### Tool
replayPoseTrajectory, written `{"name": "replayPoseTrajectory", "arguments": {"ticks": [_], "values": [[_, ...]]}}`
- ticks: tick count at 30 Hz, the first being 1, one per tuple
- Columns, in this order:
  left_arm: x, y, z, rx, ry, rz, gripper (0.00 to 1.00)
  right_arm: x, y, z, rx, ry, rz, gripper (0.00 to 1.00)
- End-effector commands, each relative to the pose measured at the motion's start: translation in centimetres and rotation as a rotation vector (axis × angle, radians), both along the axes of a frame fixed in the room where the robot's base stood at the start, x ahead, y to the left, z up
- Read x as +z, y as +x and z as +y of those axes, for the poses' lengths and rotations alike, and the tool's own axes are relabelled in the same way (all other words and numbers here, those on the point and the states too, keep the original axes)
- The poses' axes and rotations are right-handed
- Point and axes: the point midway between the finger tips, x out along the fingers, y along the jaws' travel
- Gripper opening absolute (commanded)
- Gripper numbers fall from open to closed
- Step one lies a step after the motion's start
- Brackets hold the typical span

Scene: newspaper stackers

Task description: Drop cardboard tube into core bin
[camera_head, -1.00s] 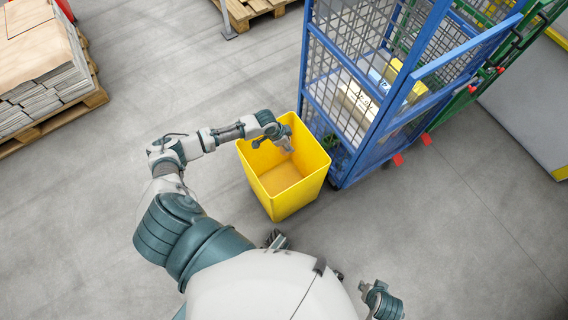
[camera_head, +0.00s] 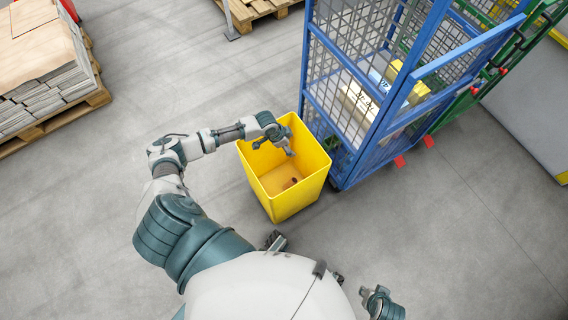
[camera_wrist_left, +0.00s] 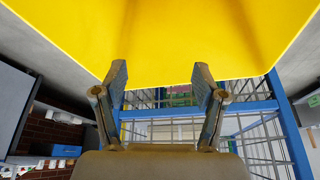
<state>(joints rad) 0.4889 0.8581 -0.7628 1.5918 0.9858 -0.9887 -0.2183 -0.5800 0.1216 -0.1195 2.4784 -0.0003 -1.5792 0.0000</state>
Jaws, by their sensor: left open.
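The yellow core bin (camera_head: 287,206) stands open-topped on the floor beside the blue cage. A small dark brown piece, the cardboard tube (camera_head: 290,183), lies on the bin's bottom towards its front right. My left gripper (camera_head: 289,151) hangs over the bin's opening, apart from the tube. In the left wrist view my left gripper (camera_wrist_left: 160,80) has its two fingers spread with nothing between them. The bin's yellow wall (camera_wrist_left: 170,35) fills the top of that view. My right gripper (camera_head: 380,303) shows only in part at the bottom edge; its fingers are not clear.
The blue mesh cage (camera_head: 340,90) with bundles (camera_head: 358,100) inside stands close against the bin's right side. A pallet of stacked newspapers (camera_head: 40,70) is at the upper left. The floor left of the bin is clear.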

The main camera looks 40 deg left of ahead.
Motion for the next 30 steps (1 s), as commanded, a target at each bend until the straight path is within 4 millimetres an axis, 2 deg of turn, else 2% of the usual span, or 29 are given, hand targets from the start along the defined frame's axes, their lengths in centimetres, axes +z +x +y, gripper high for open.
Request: {"name": "replayPoseTrajectory", "arguments": {"ticks": [5,15,18,23,30], "values": [[1.3,-0.4,0.5,0.001,0.001,-0.001,0.71,0.1,0.0,0.1,-0.001,0.001,-0.002,0.40],[8.3,-2.6,1.5,-0.001,0.009,0.000,0.71,0.0,0.0,-0.1,0.000,0.004,-0.001,0.40],[9.8,-3.0,1.7,-0.001,0.011,-0.001,0.71,0.0,0.0,-0.2,0.000,0.005,-0.001,0.40],[11.0,-3.4,2.0,0.000,0.009,0.001,0.71,0.0,0.0,-0.1,0.000,0.004,-0.001,0.40],[11.1,-3.4,2.2,0.001,0.006,0.001,0.71,0.0,0.0,0.1,-0.001,0.001,-0.001,0.40]]}}
